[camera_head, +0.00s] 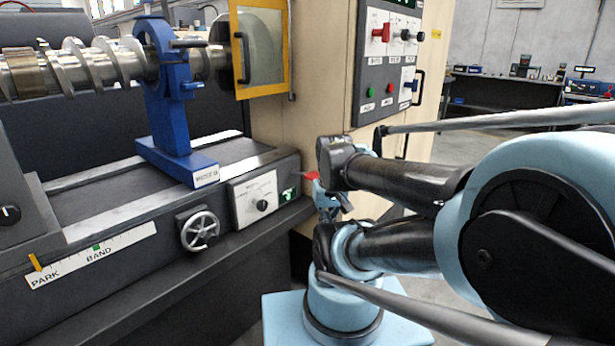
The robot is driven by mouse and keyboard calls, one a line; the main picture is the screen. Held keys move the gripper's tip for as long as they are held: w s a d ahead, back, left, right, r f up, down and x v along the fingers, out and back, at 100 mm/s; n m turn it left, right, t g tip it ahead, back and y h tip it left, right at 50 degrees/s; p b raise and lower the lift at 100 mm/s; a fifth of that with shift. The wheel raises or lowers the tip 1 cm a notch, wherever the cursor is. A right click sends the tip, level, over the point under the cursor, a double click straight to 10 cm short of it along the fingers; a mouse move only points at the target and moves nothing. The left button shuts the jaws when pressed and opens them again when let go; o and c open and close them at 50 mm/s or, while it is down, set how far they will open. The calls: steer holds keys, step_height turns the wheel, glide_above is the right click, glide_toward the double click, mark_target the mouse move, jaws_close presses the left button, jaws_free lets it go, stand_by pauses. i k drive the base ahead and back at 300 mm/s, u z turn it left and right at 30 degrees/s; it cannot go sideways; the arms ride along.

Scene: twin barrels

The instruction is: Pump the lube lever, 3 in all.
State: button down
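A small red piece (312,175) shows at the right end of the machine's front face, beside the green counter window. It may be part of the lube lever, but I cannot tell; no lever is clear in this view. My gripper (327,198) seems to be the small blue and dark part just below the red piece, close to it or touching. My arm links cover much of this spot from the right. Whether the fingers are open or closed is too small and too covered to see.
The machine bed carries a blue steady rest (166,100) around a long screw. A handwheel (199,231) and a dial plate (253,200) with a green window (288,194) are on its front. A control panel (388,60) stands above my arm. Open floor lies at right.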

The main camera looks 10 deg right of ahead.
mark_target(310, 176)
steer(key=z, duration=0.3)
steer(key=k, duration=0.75)
steer(key=z, duration=0.6)
steer(key=k, duration=0.6)
steer(key=z, duration=0.15)
steer(key=i, duration=1.05)
steer(key=u, duration=0.1)
